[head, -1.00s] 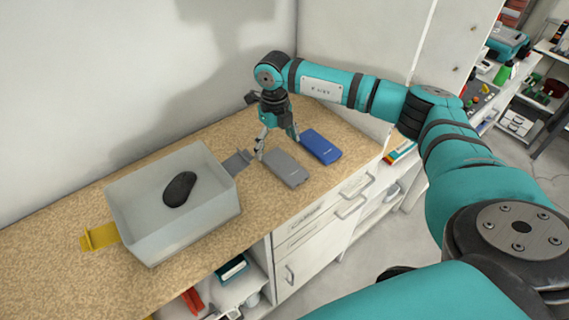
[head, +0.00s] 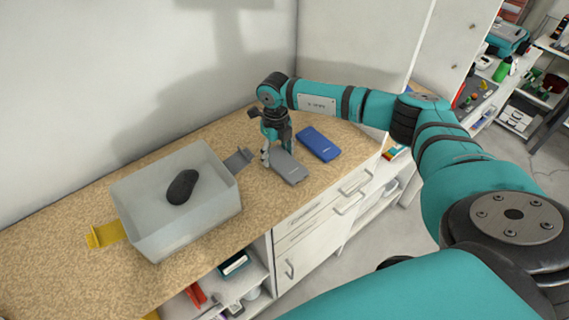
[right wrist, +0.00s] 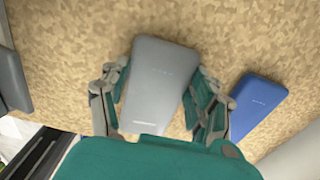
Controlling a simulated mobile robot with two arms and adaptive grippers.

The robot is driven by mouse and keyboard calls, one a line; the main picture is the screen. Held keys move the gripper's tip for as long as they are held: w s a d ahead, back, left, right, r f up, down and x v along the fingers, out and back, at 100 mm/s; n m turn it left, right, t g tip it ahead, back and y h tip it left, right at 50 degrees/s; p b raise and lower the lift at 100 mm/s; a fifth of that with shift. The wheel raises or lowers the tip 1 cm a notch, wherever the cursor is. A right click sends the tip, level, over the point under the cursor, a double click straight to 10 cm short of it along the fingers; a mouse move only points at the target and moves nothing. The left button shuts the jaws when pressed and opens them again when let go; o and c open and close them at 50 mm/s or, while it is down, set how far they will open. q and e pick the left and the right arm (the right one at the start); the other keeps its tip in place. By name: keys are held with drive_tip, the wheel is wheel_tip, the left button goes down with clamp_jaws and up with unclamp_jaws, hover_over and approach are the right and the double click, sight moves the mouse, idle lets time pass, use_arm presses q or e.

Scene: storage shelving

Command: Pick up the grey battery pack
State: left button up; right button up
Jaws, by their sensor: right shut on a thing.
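The grey battery pack (head: 288,167) lies flat on the speckled counter in the head view. In the right wrist view the grey battery pack (right wrist: 157,88) is between my right gripper's fingers. My right gripper (head: 278,155) is lowered onto the far end of the pack, with one finger on each side. It is shut on the pack, which appears to rest on the counter. My left gripper does not show.
A blue battery pack (head: 319,144) lies just right of the grey one, also in the right wrist view (right wrist: 256,103). A translucent bin (head: 190,228) with a dark computer mouse (head: 182,187) stands to the left. The counter (head: 50,245) is bare at the far left.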

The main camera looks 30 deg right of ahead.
drive_tip(key=c, duration=0.4)
